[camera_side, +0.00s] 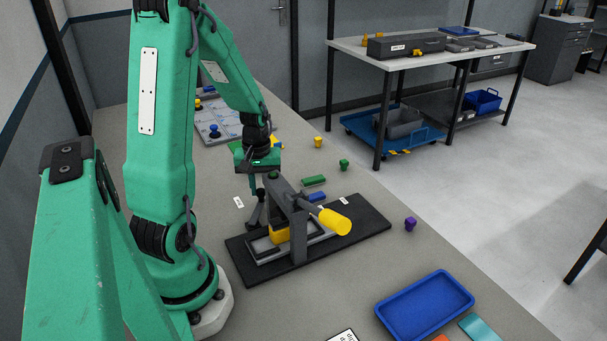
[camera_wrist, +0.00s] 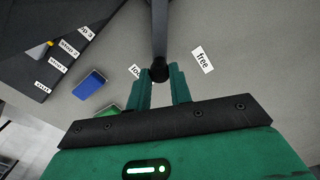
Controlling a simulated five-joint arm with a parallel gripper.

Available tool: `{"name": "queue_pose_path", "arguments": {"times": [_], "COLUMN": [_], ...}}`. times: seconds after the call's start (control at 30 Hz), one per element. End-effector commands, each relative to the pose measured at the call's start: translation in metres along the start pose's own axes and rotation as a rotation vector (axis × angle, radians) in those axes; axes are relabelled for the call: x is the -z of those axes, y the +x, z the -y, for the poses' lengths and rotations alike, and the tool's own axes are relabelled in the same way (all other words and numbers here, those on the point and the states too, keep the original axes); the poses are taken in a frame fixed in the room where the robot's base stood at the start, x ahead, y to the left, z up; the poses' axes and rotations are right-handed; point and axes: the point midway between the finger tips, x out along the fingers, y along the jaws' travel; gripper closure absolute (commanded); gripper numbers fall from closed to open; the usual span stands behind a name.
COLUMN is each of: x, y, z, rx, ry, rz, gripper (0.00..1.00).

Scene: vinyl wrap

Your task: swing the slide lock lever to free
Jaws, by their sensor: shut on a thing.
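The slide lock lever (camera_wrist: 160,25) is a dark bar that comes down from the top of the wrist view and ends in a black round tip. My gripper (camera_wrist: 161,71) is shut on that tip, with one green finger on each side. The white "free" label (camera_wrist: 203,59) lies on the bench to the right of the tip. The other label (camera_wrist: 136,72), of which only "lo" reads, lies to the left, partly covered by a finger.
The fixture stands on a black mat (camera_side: 365,221) and has a yellow-ended handle (camera_side: 335,221) and a yellow block (camera_side: 279,234). A green block (camera_side: 314,181) and a blue block (camera_side: 317,197) lie behind it. A blue tray (camera_side: 383,313) sits at the front right.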

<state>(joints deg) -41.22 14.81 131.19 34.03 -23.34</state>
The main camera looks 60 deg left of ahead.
Motion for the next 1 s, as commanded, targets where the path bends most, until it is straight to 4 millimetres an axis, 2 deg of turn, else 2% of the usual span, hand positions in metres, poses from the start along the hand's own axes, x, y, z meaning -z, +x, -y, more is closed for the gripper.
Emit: {"name": "queue_pose_path", "arguments": {"times": [0.6, 1.0], "x": [-0.002, -0.006], "y": [-0.001, -0.001], "z": [0.043, 0.054], "rx": [0.0, -0.001], "ry": [-0.525, -0.677], "rz": [0.0, -0.002], "gripper": [1.0, 1.0]}}
